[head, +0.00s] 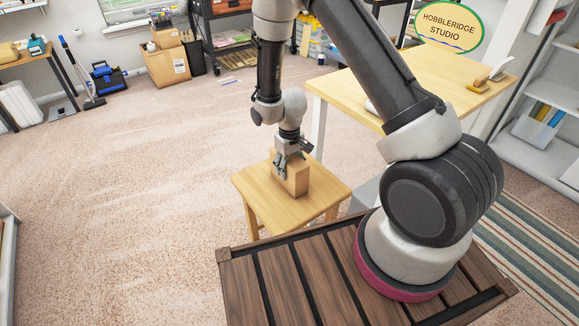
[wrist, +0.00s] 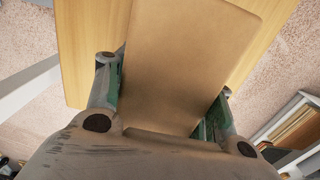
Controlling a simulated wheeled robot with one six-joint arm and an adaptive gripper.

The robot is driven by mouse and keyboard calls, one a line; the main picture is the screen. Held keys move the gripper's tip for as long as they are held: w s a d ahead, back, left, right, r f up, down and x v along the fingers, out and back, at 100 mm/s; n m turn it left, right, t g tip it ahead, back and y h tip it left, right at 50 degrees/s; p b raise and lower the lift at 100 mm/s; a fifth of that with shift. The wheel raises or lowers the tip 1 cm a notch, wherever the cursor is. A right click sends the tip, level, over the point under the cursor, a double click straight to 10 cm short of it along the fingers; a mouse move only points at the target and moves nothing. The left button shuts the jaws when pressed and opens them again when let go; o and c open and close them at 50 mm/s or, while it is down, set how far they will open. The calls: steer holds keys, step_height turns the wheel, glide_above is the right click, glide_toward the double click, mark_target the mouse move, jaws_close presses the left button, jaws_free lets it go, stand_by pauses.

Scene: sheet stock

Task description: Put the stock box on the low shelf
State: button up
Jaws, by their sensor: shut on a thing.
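The stock box, a plain brown cardboard box (head: 295,180), stands upright on a small wooden stool (head: 258,201) in front of my base. My gripper (head: 284,162) reaches down from above and is shut on the box near its top. In the wrist view the box (wrist: 185,65) fills the middle, with a finger of my gripper (wrist: 163,112) on each side of it. The stool top (wrist: 85,45) shows behind the box there. I cannot tell whether the box's bottom touches the stool. A white shelf unit (head: 535,150) stands at the right; its low shelf holds a bin with folders.
A light wood table (head: 420,75) stands right behind the stool, with a few small things on it. A striped rug (head: 530,240) lies at the right. Open carpet (head: 120,180) lies to the left. A large cardboard box (head: 167,64) stands at the back left.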

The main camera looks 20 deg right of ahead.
steer(key=o, duration=1.4)
